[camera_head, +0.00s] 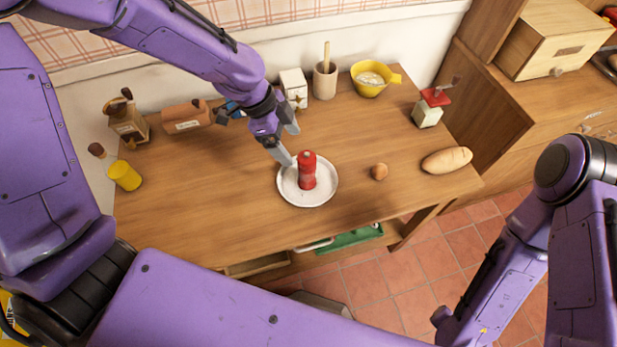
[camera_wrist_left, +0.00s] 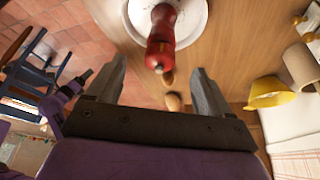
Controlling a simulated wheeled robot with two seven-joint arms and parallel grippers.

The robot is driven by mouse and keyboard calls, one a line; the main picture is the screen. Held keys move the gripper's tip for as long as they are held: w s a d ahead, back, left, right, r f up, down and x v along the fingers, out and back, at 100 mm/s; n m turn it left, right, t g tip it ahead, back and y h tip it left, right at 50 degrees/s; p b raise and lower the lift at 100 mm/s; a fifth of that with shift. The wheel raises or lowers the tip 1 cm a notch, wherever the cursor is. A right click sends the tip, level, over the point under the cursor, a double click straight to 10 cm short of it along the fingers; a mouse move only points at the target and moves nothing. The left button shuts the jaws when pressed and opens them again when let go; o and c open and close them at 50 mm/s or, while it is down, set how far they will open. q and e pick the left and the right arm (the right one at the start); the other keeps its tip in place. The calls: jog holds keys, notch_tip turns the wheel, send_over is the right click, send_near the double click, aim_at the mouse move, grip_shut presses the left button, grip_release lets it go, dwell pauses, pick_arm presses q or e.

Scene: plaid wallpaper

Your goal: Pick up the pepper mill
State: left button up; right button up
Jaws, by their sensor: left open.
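The red pepper mill (camera_head: 307,171) stands upright on a white plate (camera_head: 287,190) near the front of the wooden table. My left gripper (camera_head: 288,146) is open and empty, just behind and above the mill in the head view. In the left wrist view the mill (camera_wrist_left: 161,38) shows beyond the gap between the two open fingers (camera_wrist_left: 158,85), on the plate (camera_wrist_left: 192,22); no finger visibly touches it. My right arm shows at the right of the head view, but I cannot make out its gripper.
A yellow bowl (camera_head: 391,86), a utensil pot (camera_head: 325,82) and a red-topped grinder (camera_head: 429,112) stand behind. A yellow cup (camera_head: 124,175) is at left. The table's front left is clear.

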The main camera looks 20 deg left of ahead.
aim_at(307, 174)
pick_arm(q)
jog(key=x, duration=0.6)
jog(key=shift+a+f, duration=0.15)
jog(key=p+x, duration=0.1)
jog(key=x, duration=0.4)
jog(key=shift+w+f+p, duration=0.15)
jog(key=shift+p, duration=0.25)
jog(key=c, duration=1.3)
pick_arm(e)
jog(key=shift+w+r, duration=0.15)
jog(key=shift+r, duration=0.25)
